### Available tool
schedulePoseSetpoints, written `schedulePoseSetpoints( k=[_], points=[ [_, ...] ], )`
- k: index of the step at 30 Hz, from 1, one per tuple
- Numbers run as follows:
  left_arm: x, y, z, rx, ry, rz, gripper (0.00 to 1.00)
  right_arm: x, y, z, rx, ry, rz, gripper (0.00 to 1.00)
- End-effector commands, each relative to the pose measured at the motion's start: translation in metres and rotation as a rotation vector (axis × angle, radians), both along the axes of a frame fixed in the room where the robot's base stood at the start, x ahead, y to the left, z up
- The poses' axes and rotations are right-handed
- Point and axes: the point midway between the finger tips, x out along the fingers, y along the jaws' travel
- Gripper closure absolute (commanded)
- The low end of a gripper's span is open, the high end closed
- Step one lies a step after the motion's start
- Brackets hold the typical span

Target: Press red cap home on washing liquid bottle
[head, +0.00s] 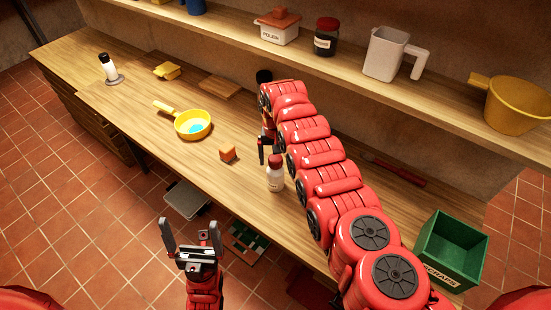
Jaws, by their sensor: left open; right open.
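A small white bottle (275,181) with a red cap (275,160) on top stands upright near the front edge of the wooden counter. Whether the cap sits fully down cannot be told at this size. My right gripper (268,155) is open, just behind the bottle in the picture, and partly hidden by my own arm. Whether its fingers touch the bottle cannot be told. My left gripper (190,238) is open and empty, in front of the counter edge, its fingers pointing up in the picture, apart from the bottle.
A white bottle with a dark top (108,67) stands far left. A green bin (448,250) is at right. A shelf (355,68) with a jar and jug runs behind. Counter between pan and block is clear.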

Motion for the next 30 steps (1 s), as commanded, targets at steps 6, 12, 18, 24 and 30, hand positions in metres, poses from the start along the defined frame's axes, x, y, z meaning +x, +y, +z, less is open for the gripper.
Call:
schedulePoseSetpoints(
  k=[6,12,18,24,30],
  points=[
    [0.0,0.0,-0.002,0.0,0.0,0.0,0.0,0.001,0.0,0.016,0.001,-0.003,0.0,0.09],
    [0.0,0.0,-0.017,0.0,0.0,0.0,0.0,0.002,0.0,0.054,0.002,-0.008,0.0,0.09],
    [0.0,0.0,-0.031,0.0,0.0,0.0,0.0,0.001,0.0,0.103,0.001,-0.004,0.0,0.09],
    [0.0,0.0,-0.035,0.0,0.0,0.0,0.0,0.001,0.0,0.129,0.0,0.001,0.0,0.09],
    [0.0,0.0,-0.039,0.0,0.0,0.0,0.0,-0.001,0.0,0.145,0.0,0.001,0.0,0.09]
  ],
)
